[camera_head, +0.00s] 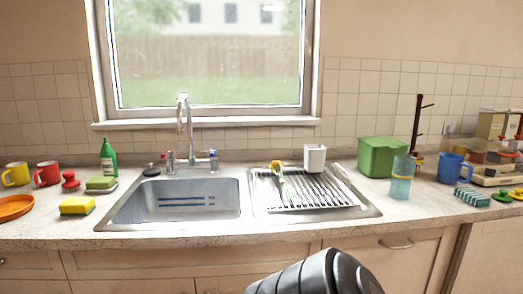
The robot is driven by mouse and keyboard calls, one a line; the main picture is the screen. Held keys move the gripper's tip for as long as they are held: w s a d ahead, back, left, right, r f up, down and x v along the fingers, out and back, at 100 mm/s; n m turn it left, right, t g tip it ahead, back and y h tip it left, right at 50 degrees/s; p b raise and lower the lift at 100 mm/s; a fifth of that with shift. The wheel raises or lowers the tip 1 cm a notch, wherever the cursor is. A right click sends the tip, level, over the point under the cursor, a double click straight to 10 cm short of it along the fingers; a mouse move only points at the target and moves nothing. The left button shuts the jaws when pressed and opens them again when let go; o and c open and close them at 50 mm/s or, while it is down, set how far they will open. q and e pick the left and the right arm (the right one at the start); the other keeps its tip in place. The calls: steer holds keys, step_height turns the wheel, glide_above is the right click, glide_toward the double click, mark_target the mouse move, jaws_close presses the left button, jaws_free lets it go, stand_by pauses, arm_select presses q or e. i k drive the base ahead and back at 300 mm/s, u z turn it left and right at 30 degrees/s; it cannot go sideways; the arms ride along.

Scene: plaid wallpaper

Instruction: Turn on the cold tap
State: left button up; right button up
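The tall chrome faucet (189,132) stands behind the sink, its spout rising in front of the window. A tap handle with a red mark (169,161) is on its left, and a tap handle with a blue mark (213,161) is on its right. The handles are too small to tell how far they are turned. No water is visible. The steel sink basin (228,217) is in front of the faucet. Neither gripper shows; only a dark part of my arm is at the bottom edge, apart from the taps.
A dish rack (318,196) lies on the drainboard right of the basin, with a white cup (315,158) behind it. A green bottle (108,158) and a yellow sponge (77,206) are on the left. A green box (382,157) and a blue-green glass (401,180) are on the right.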

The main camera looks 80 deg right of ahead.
mark_target(214, 151)
steer(key=z, duration=2.25)
steer(key=k, duration=0.45)
steer(key=u, duration=0.45)
steer(key=i, duration=0.75)
steer(key=z, duration=0.5)
